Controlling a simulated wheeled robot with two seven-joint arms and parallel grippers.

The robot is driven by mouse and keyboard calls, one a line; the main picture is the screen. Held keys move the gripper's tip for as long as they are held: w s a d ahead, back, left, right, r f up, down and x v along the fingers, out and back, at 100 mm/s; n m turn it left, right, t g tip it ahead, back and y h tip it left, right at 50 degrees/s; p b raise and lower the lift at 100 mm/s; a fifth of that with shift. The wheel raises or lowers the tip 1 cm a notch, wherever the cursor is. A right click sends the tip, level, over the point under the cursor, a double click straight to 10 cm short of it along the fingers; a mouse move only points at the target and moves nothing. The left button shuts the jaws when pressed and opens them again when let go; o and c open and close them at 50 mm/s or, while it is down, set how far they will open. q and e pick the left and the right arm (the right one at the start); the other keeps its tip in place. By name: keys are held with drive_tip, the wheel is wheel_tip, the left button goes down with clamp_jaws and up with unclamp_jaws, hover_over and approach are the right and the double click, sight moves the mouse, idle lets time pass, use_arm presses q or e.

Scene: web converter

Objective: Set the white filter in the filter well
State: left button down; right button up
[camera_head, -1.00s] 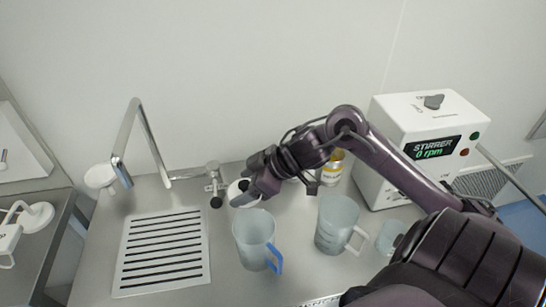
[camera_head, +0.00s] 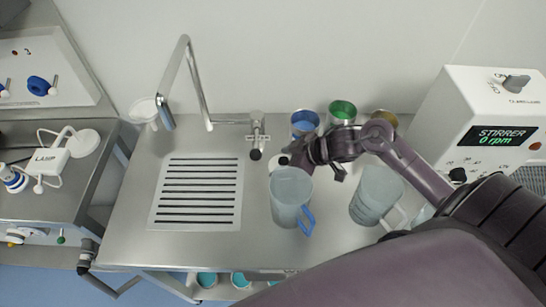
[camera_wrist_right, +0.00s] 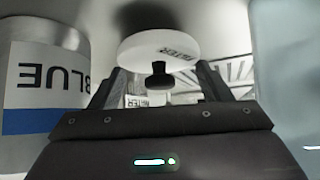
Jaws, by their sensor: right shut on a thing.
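My right gripper (camera_head: 296,157) is low over the counter, just behind the jug with the blue handle. In the right wrist view, a white disc (camera_wrist_right: 158,48) with dark lettering, the white filter, is between the fingers, and the gripper is shut on it. In the head view only a small part of the white filter (camera_head: 279,161) shows left of the gripper, above the jug's rim. A round white cup (camera_head: 144,110) stands at the counter's back left corner; I cannot tell whether it is the filter well. My left gripper is not in view.
A jug with a blue handle (camera_head: 289,198) and a pale-handled jug (camera_head: 374,195) stand close in front of the gripper. A blue-labelled can (camera_head: 304,124) and a green can (camera_head: 342,112) stand behind. The tap (camera_head: 188,75) rises behind the slotted drain (camera_head: 198,215). The stirrer (camera_head: 490,115) is right.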

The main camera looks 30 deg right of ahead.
sight(272, 162)
drive_tip(key=shift+w+a+r, duration=0.2)
drive_tip(key=shift+w+a, duration=0.1)
drive_tip(key=shift+w, duration=0.05)
drive_tip(key=shift+w+a+r+p, duration=0.1)
drive_tip(key=shift+w+a+p, duration=0.55)
drive_tip(key=shift+w+a, duration=0.3)
drive_tip(key=shift+w+d+f, duration=0.1)
drive_tip(key=shift+f, duration=0.75)
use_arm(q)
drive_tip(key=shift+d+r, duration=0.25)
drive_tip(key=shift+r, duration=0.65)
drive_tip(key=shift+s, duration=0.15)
use_arm(e)
drive_tip(key=shift+d, duration=0.1)
drive_tip(key=shift+f, duration=0.15)
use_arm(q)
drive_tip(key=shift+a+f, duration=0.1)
use_arm(e)
drive_tip(key=o, duration=0.7)
